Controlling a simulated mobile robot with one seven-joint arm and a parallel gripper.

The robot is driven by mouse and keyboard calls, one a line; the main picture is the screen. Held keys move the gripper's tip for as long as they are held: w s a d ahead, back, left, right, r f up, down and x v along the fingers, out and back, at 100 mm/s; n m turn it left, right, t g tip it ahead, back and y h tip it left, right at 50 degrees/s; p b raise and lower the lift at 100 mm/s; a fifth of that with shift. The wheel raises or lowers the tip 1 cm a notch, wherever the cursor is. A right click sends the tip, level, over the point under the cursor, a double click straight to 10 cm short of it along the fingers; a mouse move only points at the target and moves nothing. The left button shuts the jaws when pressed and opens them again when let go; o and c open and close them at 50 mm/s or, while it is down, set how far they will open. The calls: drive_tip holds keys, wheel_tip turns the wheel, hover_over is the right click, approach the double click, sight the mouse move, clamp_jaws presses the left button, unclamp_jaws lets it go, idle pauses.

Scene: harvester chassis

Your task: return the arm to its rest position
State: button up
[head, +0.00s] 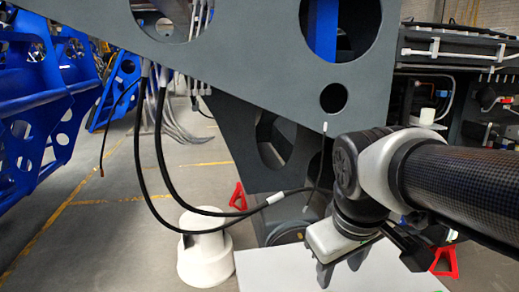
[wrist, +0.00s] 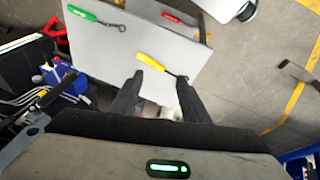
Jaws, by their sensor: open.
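My gripper (head: 341,270) hangs at the end of my arm on the right of the head view, pointing down over a pale grey board or tabletop (head: 265,272). In the wrist view my gripper (wrist: 157,97) shows two dark fingers spread apart with nothing between them. Beyond the fingertips a yellow-handled tool (wrist: 150,62) lies on the grey surface (wrist: 110,57). A green-handled tool (wrist: 82,14) and a red-handled tool (wrist: 172,17) lie farther off on it. The fingers look apart from the tools.
A large dark grey chassis plate (head: 240,45) with round holes stands close behind my arm. Black cables (head: 160,150) hang from it at the left. A white round stool (head: 205,255) stands on the floor. Blue frames (head: 50,90) are far left. Open floor (head: 120,225) lies between.

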drive_tip(key=s+m, duration=0.2)
drive_tip(key=s+m+t, duration=0.1)
drive_tip(key=s+m, duration=0.1)
drive_tip(key=s, duration=0.1)
drive_tip(key=shift+s+d+m+t+y, duration=0.1)
drive_tip(key=shift+s+m+t+y, duration=0.2)
drive_tip(key=shift+s+y, duration=0.1)
wheel_tip(320, 180, up, 12)
drive_tip(key=p, duration=1.2)
drive_tip(key=shift+c, duration=1.4)
